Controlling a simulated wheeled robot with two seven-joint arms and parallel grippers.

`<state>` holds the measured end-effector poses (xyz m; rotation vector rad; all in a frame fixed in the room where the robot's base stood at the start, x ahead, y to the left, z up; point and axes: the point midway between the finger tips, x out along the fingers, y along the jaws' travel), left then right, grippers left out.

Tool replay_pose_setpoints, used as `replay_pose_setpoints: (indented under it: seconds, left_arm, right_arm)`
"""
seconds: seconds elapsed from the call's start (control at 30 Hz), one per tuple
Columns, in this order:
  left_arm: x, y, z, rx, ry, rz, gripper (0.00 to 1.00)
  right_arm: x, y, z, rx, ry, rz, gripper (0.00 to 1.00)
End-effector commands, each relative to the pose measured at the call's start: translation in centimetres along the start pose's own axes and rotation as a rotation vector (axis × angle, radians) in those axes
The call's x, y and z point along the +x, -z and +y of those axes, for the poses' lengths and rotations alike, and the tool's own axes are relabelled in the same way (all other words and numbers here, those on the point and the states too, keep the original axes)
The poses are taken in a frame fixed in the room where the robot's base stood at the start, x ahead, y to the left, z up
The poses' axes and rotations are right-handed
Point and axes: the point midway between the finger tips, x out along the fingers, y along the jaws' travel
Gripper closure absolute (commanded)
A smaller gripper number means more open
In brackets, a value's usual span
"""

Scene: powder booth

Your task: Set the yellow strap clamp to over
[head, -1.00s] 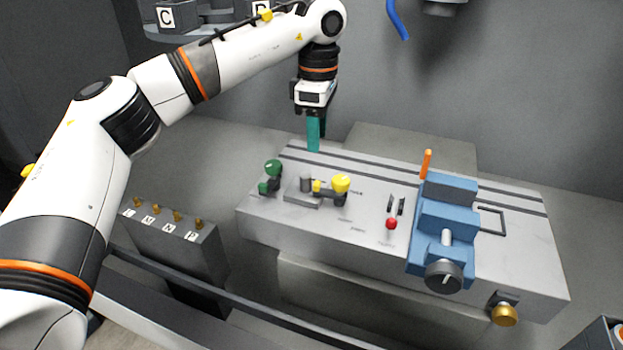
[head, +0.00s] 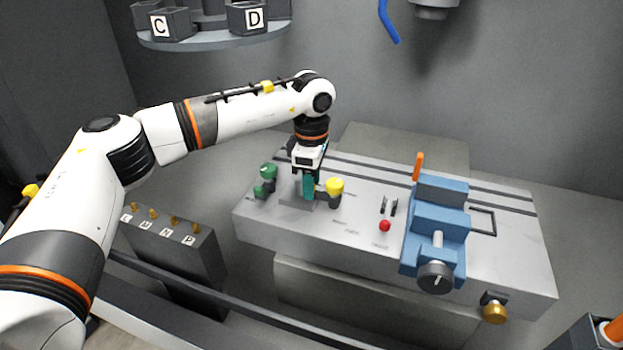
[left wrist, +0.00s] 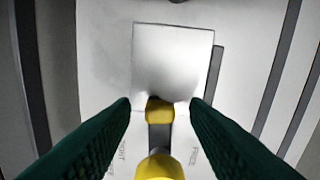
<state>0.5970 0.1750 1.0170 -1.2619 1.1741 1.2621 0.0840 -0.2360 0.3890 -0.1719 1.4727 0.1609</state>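The yellow strap clamp shows in the head view as a yellow knob (head: 335,187) on a dark arm, beside a small block on the grey bench plate. In the left wrist view its yellow knob (left wrist: 159,166) is at the bottom edge, and a yellow band (left wrist: 160,111) sits further up the dark arm. My left gripper (head: 309,192), with teal fingers, points down over the block end of the clamp and partly hides it. In the left wrist view its fingers (left wrist: 160,104) stand apart on either side of the yellow band, with gaps. My right gripper is not in view.
A green-knobbed clamp (head: 267,172) stands just left of my gripper. A red-tipped lever (head: 385,225) and a blue vise (head: 438,225) with an orange handle stand to the right. A brass knob (head: 494,312) is on the plate's front. A carousel (head: 215,38) hangs behind.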

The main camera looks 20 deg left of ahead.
Motion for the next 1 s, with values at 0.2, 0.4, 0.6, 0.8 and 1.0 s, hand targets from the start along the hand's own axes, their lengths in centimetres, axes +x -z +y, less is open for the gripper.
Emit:
replay_pose_setpoints:
  seconds: [0.2, 0.4, 0.6, 0.8, 1.0]
  left_arm:
    - [-0.04, 0.01, 0.0, 0.0, 0.0, 0.0, 0.94]
    - [0.05, 0.04, -0.2, 0.035, 0.0, 0.0, 1.0]
    - [-0.06, 0.06, -0.62, 0.12, 0.001, 0.0, 1.0]
    - [-0.14, 0.05, -0.64, 0.123, 0.002, 0.0, 1.0]
    - [-0.13, 0.04, -0.63, 0.122, 0.002, 0.0, 0.58]
  right_arm:
    - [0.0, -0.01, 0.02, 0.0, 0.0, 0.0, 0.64]
    - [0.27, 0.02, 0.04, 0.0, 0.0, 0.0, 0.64]
    - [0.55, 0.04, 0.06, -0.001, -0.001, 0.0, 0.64]
    - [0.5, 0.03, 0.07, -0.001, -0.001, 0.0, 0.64]
    - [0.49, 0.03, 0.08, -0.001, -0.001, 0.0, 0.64]
